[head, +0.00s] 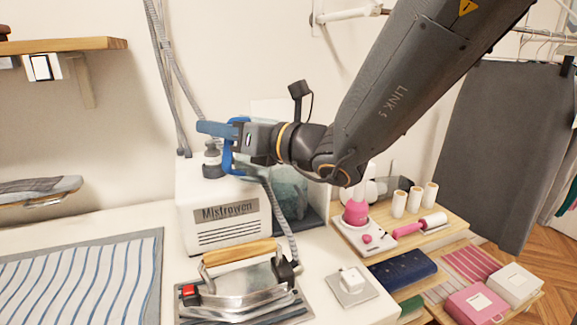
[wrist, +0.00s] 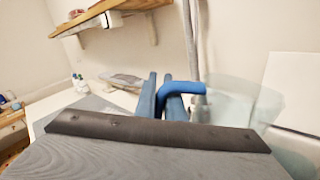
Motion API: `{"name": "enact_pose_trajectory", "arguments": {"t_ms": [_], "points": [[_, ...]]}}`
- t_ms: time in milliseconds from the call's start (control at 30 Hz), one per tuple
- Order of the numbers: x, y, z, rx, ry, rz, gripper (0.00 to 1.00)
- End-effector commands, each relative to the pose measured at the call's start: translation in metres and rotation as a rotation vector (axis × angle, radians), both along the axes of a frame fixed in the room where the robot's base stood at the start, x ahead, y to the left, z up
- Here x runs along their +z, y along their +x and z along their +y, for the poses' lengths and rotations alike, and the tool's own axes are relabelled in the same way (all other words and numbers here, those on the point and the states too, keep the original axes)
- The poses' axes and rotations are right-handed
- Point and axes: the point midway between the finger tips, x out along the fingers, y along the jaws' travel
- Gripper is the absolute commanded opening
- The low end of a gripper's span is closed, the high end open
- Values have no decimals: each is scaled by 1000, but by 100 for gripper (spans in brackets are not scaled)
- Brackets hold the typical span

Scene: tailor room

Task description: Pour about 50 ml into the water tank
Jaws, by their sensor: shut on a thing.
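My gripper (head: 218,135) is shut on the blue handle (head: 228,155) of a clear jug, above the white Mistrowen steam station (head: 225,215). In the wrist view, the handle (wrist: 182,88) is between my blue fingers, and the faint clear jug (wrist: 235,98) is to their right. The jug's water level and tilt cannot be made out. A translucent teal container (head: 291,192) is at the station's right side, below my wrist; it looks like the water tank. My arm hides part of this area, and I cannot see any stream of water.
An iron (head: 240,280) with a wooden handle stands in front of the station. Grey hoses (head: 168,70) hang behind it. A wooden tray (head: 440,225) with thread spools is at right. A wooden shelf (head: 60,45) is on the left wall. A striped cloth (head: 80,280) covers the left table.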

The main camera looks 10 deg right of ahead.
Motion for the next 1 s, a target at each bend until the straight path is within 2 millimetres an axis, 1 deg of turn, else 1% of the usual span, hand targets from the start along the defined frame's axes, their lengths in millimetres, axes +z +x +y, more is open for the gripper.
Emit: {"name": "enact_pose_trajectory", "arguments": {"t_ms": [33,100,567,1000], "points": [[5,2,-3,-3,18,24,0],[8,6,-6,-3,48,59,0],[18,39,-33,-3,237,289,0],[23,59,-49,0,414,500,0]]}}
